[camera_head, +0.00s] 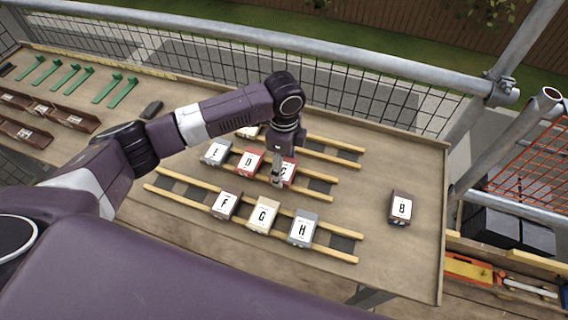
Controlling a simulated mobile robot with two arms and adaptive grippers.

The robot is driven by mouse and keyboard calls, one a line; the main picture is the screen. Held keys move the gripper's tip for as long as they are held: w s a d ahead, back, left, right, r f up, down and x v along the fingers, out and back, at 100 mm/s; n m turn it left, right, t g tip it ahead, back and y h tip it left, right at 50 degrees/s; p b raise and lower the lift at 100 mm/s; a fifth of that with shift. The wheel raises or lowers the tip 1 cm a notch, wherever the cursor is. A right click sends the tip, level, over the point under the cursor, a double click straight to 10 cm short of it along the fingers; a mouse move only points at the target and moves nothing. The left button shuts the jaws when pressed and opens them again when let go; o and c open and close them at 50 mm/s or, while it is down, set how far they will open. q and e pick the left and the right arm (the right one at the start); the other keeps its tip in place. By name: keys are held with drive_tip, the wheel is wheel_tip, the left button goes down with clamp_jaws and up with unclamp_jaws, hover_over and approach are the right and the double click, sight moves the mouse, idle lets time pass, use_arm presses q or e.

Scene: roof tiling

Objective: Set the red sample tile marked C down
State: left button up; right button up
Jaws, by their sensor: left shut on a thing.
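The red sample tile marked C (290,168) is at the right end of the row on the middle pair of wooden battens, partly hidden behind my left gripper (277,181). The gripper points down and is shut on tile C. Whether the tile's underside touches the battens cannot be told. A red tile marked D (250,162) is just left of C, and a grey tile marked E (216,152) is left of D. My right gripper is not in view.
Front battens hold brown tile F (225,204), cream tile G (262,215) and grey tile H (303,229). Brown tile B (401,208) lies alone on the right of the table (385,260). Another tile (248,132) sits behind my arm. Green tools (70,78) lie far left.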

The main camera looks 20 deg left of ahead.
sight(284, 168)
use_arm(q)
drive_tip(key=shift+f, duration=0.4)
drive_tip(key=o, duration=1.3)
drive_tip(key=shift+c, duration=0.2)
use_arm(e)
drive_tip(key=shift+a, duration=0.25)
use_arm(q)
wheel_tip(284, 168, up, 13)
drive_tip(key=b, duration=0.2)
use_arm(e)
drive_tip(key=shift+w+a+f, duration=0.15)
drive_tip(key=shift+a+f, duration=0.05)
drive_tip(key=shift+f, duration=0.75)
